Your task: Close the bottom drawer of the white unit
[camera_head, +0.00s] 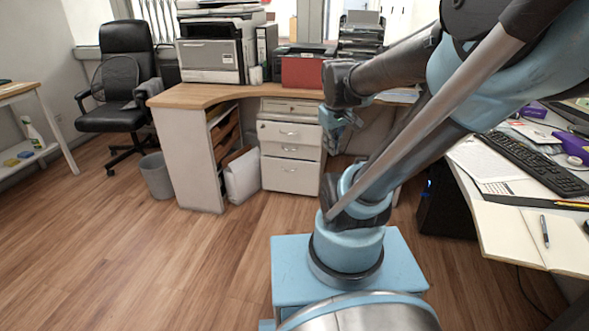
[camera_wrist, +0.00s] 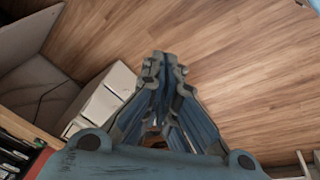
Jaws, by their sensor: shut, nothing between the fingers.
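The white drawer unit (camera_head: 290,148) stands under the curved wooden counter in the head view, its fronts facing me. Its bottom drawer (camera_head: 290,178) has a small handle on a pale front just above the floor. I cannot tell for certain how far it stands out. The unit also shows, turned, at the left of the wrist view (camera_wrist: 102,100). My gripper (camera_head: 334,143) is shut and empty, held in the air in front of the unit's right side and apart from it. In the wrist view, its fingertips (camera_wrist: 162,62) are together above the floor.
A wooden counter (camera_head: 185,97) bears printers and a red folder (camera_head: 303,71). A grey bin (camera_head: 157,176) and black chair (camera_head: 124,75) stand left. A cluttered desk (camera_head: 505,220) is at the right. The wooden floor before the unit is clear.

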